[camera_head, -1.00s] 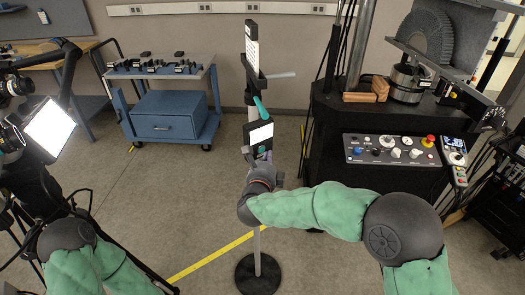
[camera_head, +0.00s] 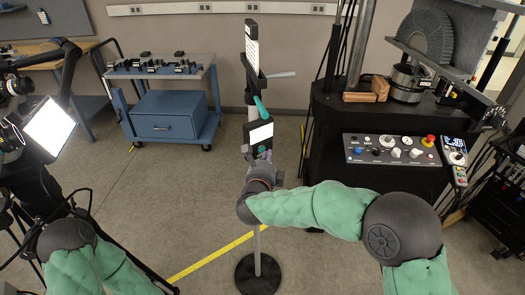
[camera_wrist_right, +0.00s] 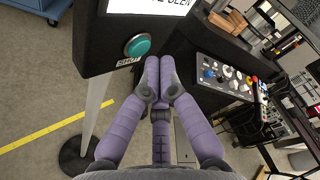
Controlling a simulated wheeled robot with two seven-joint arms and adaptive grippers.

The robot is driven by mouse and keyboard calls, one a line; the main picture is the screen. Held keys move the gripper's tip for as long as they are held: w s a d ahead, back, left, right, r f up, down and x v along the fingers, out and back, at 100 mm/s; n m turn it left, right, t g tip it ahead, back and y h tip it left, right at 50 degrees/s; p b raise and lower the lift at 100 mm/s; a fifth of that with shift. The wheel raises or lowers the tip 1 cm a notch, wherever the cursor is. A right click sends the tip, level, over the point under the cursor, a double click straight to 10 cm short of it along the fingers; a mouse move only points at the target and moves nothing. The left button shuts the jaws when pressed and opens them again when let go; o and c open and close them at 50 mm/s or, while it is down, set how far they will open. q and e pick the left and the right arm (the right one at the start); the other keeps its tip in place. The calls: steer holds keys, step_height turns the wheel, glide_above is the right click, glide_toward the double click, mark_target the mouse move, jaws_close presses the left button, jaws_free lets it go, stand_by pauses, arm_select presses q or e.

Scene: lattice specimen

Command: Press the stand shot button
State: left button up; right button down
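The stand is a grey pole on a round black foot (camera_head: 258,274) with a black box (camera_head: 248,136) partway up. The box has a white screen. In the right wrist view, a round teal shot button (camera_wrist_right: 138,45) sits on the box's face (camera_wrist_right: 95,40) above a "SHOT" label. My right gripper (camera_wrist_right: 160,62) has its two purple fingers shut together, empty. Its tips are just right of the button in that view; whether they touch the box I cannot tell. In the head view my right gripper (camera_head: 262,160) is right below the box. My left gripper is out of view.
A black machine with a control panel (camera_head: 392,150) of knobs and a red button stands at the right. A blue cart (camera_head: 168,113) stands at the back left. A lit panel (camera_head: 50,130) is at the left. A yellow floor line (camera_head: 210,260) runs past the stand's foot.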

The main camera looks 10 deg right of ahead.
steer(key=shift+w+a, duration=0.15)
steer(key=shift+w, duration=0.1)
steer(key=shift+w+a, duration=0.15)
steer(key=shift+w, duration=0.15)
stand_by(0.7)
steer(key=shift+s+b, duration=0.1)
steer(key=shift+b, duration=0.25)
steer(key=shift+s+d, duration=0.3)
steer(key=shift+s, duration=0.3)
steer(key=shift+s+d+b, duration=0.3)
steer(key=shift+s+d, duration=0.05)
steer(key=shift+s, duration=0.4)
steer(key=shift+s+d+b, duration=0.25)
steer(key=shift+s+d, duration=0.05)
steer(key=shift+s, duration=0.5)
steer(key=shift+s+d+b, duration=0.3)
steer(key=shift+s+d, duration=0.05)
steer(key=shift+s, duration=0.4)
